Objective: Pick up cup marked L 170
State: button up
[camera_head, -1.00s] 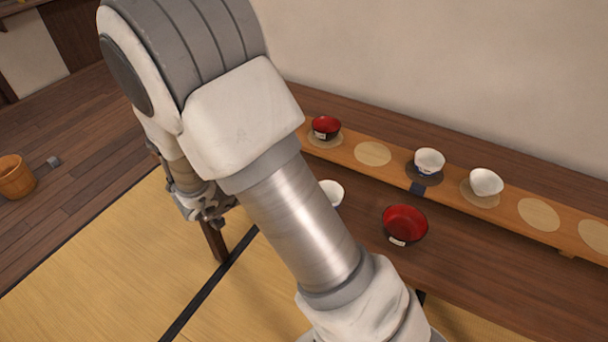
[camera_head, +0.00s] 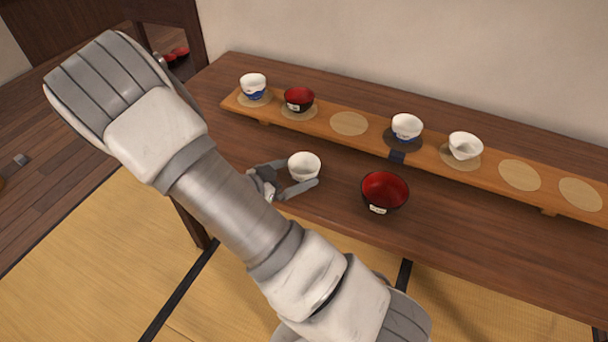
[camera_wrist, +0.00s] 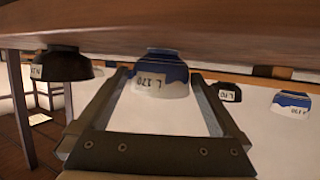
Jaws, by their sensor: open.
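A white cup (camera_head: 304,167) stands upright on the table, near its front edge. In the wrist view the picture is upside down, and this cup (camera_wrist: 160,72) shows a blue band and a label reading L 170. My gripper (camera_head: 302,173) is open, its two fingers on either side of the cup. In the wrist view the cup lies between the open fingers of my gripper (camera_wrist: 160,80), with gaps at both sides. Another blue and white cup (camera_head: 253,86) is at the left end of the raised board; its label in the wrist view (camera_wrist: 292,101) looks similar.
A red-lined black bowl (camera_head: 385,190) stands on the table (camera_head: 450,225) right of the cup. The raised board (camera_head: 345,143) behind holds another red-lined bowl (camera_head: 299,99), two white cups (camera_head: 407,127) (camera_head: 465,146) and empty round mats (camera_head: 349,123).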

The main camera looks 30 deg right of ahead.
aim_at(313, 165)
jog(key=shift+b+x, duration=1.05)
jog(key=shift+x, duration=2.15)
jog(key=shift+w+r, duration=0.15)
jog(key=shift+c, duration=0.3)
jog(key=c, duration=1.1)
jog(key=shift+r, duration=0.15)
